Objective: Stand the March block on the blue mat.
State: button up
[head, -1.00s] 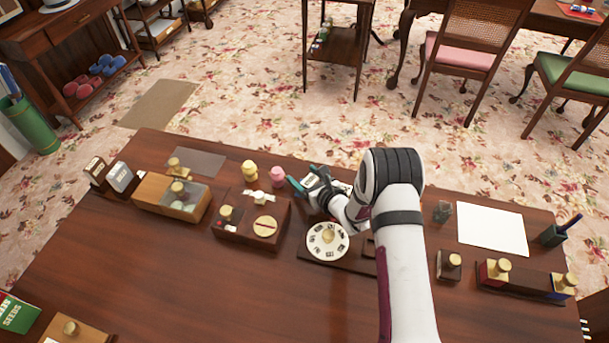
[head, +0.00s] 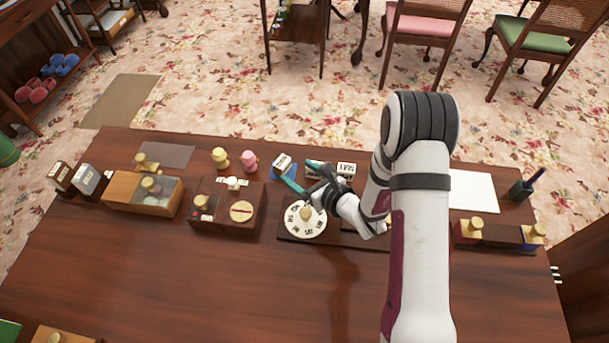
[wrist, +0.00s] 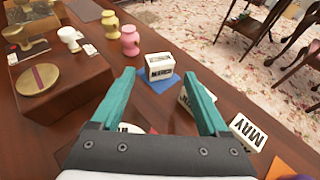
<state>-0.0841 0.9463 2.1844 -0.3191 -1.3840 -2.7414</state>
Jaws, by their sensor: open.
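The March block (wrist: 160,67) is a white block with dark lettering. It stands on the blue mat (wrist: 154,86), its "MARCH" face toward my gripper in the wrist view. In the head view the block (head: 282,162) is at the table's far side, with a corner of the blue mat (head: 275,172) showing. My gripper (head: 303,176) has teal fingers, spread open and empty. It is on the near side of the block, apart from it, with the block ahead between the fingertips in the wrist view.
A MAY block (wrist: 250,131) stands right of my gripper; another block is partly hidden behind the right finger. A round white dial (head: 305,218) is below my gripper. Yellow (head: 220,158) and pink (head: 249,161) pieces stand left.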

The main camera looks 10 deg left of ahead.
jog(key=w+d+r+m+h, duration=0.2)
jog(key=d+r+m+h, duration=0.25)
jog(key=d+m, duration=0.4)
jog(key=s+d+r+m+g+h, duration=0.3)
jog(key=s+d+r+m+h, duration=0.4)
jog(key=m, duration=1.2)
jog(key=s+a+r+m+g+y, duration=0.1)
jog(key=s+r+m+g+y, duration=0.1)
jog(key=s+m, duration=0.9)
jog(key=s+r+m+g+y, duration=0.1)
jog(key=s+r+m+g, duration=0.2)
jog(key=s+m, duration=0.9)
jog(key=s+g, duration=0.1)
jog(key=s, duration=0.2)
jog(key=shift+a+r+g+y, duration=0.35)
jog(key=shift+r+g, duration=0.05)
